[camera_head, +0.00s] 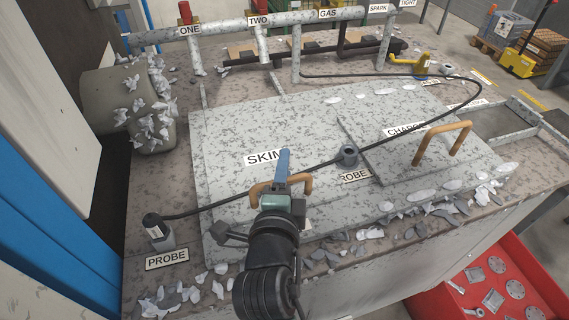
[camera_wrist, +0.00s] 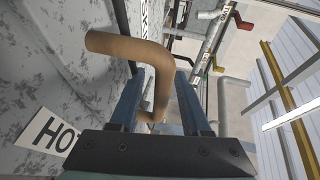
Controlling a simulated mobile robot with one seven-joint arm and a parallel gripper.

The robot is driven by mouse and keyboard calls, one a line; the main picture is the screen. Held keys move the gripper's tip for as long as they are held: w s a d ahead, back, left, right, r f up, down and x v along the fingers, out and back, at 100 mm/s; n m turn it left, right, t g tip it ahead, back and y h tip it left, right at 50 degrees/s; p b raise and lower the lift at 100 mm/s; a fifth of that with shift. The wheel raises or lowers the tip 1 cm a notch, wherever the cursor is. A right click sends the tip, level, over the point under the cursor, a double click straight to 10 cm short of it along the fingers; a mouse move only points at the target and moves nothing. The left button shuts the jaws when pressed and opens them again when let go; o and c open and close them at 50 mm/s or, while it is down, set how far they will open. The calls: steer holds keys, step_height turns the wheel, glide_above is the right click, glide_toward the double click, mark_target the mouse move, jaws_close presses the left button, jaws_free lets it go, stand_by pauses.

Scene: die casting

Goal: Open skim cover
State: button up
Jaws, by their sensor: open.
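The skim cover (camera_head: 235,190) is a flat, speckled grey plate marked SKIM, lying flat on the furnace top. Its tan bar handle (camera_head: 258,190) stands near the front edge, partly hidden behind my gripper (camera_head: 283,160). In the wrist view the handle (camera_wrist: 120,46) runs between the two blue fingers of my gripper (camera_wrist: 160,88), and one leg goes down between them. The fingers are open, one on each side of the bar. I cannot tell whether either finger touches it.
A charge cover (camera_head: 395,165) with its own tan handle (camera_head: 442,140) lies to the right. A black cable crosses the plates from the probe (camera_head: 157,231) past a round socket (camera_head: 348,155). Pipes (camera_head: 260,20) stand behind. Grey debris (camera_head: 375,233) litters the front edge.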

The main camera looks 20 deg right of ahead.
steer(key=shift+w, duration=0.1)
steer(key=shift+c, duration=0.2)
jaws_close()
stand_by(1.3)
